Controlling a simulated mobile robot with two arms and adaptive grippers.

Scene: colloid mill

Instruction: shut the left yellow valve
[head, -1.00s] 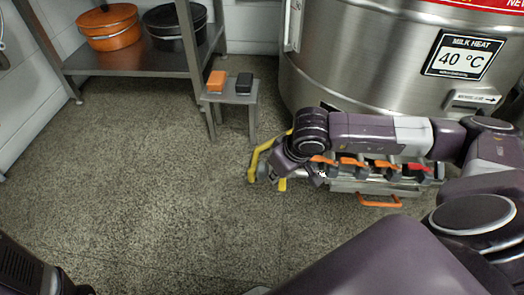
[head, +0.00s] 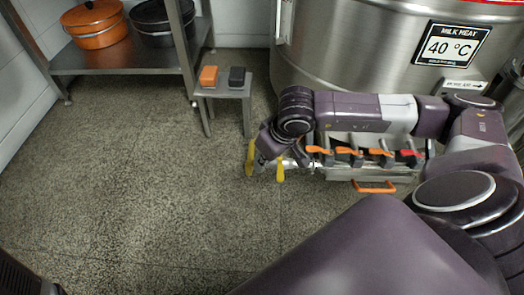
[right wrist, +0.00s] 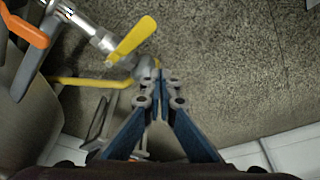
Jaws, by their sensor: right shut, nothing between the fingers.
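Two yellow valve handles show at the left end of the metal pipework in the head view. The left yellow handle (head: 250,158) is partly hidden by my right gripper (head: 259,160); the other yellow handle (head: 281,169) hangs just to its right. In the right wrist view, one long yellow handle (right wrist: 90,82) runs sideways to the fingertips of my right gripper (right wrist: 161,78), and the other yellow handle (right wrist: 131,39) slants above it. The right fingers are shut and empty, close beside the long handle's end; I cannot tell whether they touch. My left gripper is out of view.
Orange levers (head: 345,151) and a red lever (head: 411,153) line the pipework before the steel tank (head: 340,50). An orange loop handle (head: 375,188) sits below. A small stool (head: 222,91) and a pot shelf (head: 120,58) stand behind. The floor (head: 120,180) at left is clear.

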